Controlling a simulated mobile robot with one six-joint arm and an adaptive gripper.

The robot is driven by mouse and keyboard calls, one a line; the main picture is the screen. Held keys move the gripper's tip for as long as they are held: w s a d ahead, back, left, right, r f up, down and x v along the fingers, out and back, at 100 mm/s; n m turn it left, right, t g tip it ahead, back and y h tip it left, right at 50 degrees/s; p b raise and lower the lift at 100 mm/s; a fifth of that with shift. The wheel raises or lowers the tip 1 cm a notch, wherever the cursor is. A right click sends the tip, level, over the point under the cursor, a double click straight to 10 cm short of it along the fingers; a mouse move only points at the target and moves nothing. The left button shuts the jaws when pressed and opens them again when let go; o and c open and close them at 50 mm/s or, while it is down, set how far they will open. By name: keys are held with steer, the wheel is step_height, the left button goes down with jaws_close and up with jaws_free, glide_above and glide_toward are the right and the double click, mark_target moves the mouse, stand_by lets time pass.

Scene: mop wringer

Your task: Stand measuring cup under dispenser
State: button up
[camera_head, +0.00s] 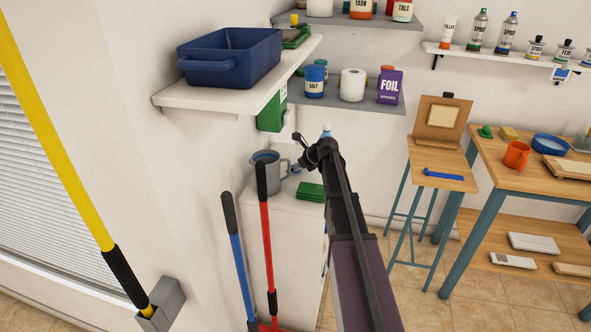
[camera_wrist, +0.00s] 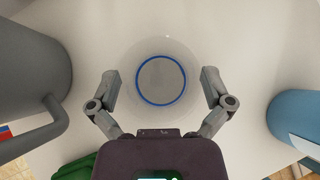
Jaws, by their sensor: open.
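My gripper (camera_head: 310,156) is over the white cabinet in the head view. In the wrist view my gripper (camera_wrist: 160,84) is open, one finger on each side of a clear round vessel with a blue ring (camera_wrist: 161,105), seen from above. This may be the measuring cup; its sides are hard to make out, and I see no finger clearly touching it. A grey jug with a handle (camera_head: 267,174) stands to the left on the cabinet; it also shows in the wrist view (camera_wrist: 28,75). I cannot tell which thing is the dispenser.
A blue rounded thing (camera_wrist: 298,118) is close on the right in the wrist view. Folded green cloths (camera_head: 311,192) lie at the cabinet's front. A shelf with a blue basin (camera_head: 230,56) juts out at upper left, a green box (camera_head: 272,112) below it.

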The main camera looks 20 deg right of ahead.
stand_by(0.4)
steer(key=c, duration=0.8)
steer(key=shift+r, duration=0.1)
step_height(320, 180, up, 10)
steer(key=p, duration=1)
steer(key=shift+s, duration=0.15)
stand_by(0.5)
